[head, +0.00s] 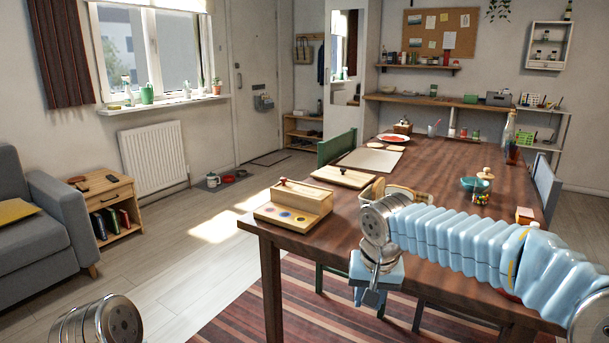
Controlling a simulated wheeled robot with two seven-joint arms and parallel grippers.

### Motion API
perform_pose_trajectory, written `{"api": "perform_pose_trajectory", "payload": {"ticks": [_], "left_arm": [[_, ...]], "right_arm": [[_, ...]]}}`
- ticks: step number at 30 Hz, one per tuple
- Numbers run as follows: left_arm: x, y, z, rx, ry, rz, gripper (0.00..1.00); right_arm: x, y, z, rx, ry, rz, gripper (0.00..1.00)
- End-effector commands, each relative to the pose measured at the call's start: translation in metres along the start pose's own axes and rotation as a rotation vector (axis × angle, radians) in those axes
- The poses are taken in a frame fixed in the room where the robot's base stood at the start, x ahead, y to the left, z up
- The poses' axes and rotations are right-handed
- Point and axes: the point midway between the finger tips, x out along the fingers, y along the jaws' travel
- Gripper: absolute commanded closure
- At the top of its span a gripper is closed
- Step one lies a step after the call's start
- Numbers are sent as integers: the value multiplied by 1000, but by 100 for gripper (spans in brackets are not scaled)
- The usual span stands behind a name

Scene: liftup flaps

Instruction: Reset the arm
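My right arm comes in from the right in a pale blue ribbed sleeve and crosses over the near part of the table. My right gripper (371,298) hangs downward at the table's front edge, with nothing visible held in it. Its fingertips are small and dark here, so I cannot tell how far apart they are. Of my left arm only a round metal joint shows at the bottom left; the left gripper is out of view. A wooden box (293,203) with coloured discs on its front and a knob on top stands at the table's near left corner, left of my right gripper and apart from it.
The dark wooden table (440,165) carries a flat wooden board with a knob (344,177), a pale mat (371,160), a plate (393,138) and a teal bowl (474,185). A green chair (337,147) stands at its left side. The floor left of the table is mostly free.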

Motion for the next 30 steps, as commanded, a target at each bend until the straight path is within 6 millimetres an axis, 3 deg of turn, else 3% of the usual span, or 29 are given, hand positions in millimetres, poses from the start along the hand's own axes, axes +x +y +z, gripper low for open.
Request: {"api": "perform_pose_trajectory", "payload": {"ticks": [1,3,5,9,12,15,18,21,24,30], "left_arm": [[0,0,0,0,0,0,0],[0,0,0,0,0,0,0],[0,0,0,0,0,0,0],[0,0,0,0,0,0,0],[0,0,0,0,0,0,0],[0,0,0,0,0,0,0],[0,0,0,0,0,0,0],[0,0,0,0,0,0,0],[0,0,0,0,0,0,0],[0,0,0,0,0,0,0]], "right_arm": [[39,-4,9,-30,-44,-25,71],[91,-13,24,-70,-88,-84,71],[134,-17,42,-92,-123,-136,71],[226,-20,99,-103,-188,-253,71],[280,-14,152,-78,-216,-319,71],[318,-3,206,-35,-226,-351,71],[340,11,252,1,-225,-351,71],[349,22,283,23,-219,-336,71],[352,28,298,31,-213,-324,71],[352,30,300,32,-207,-321,71]]}}
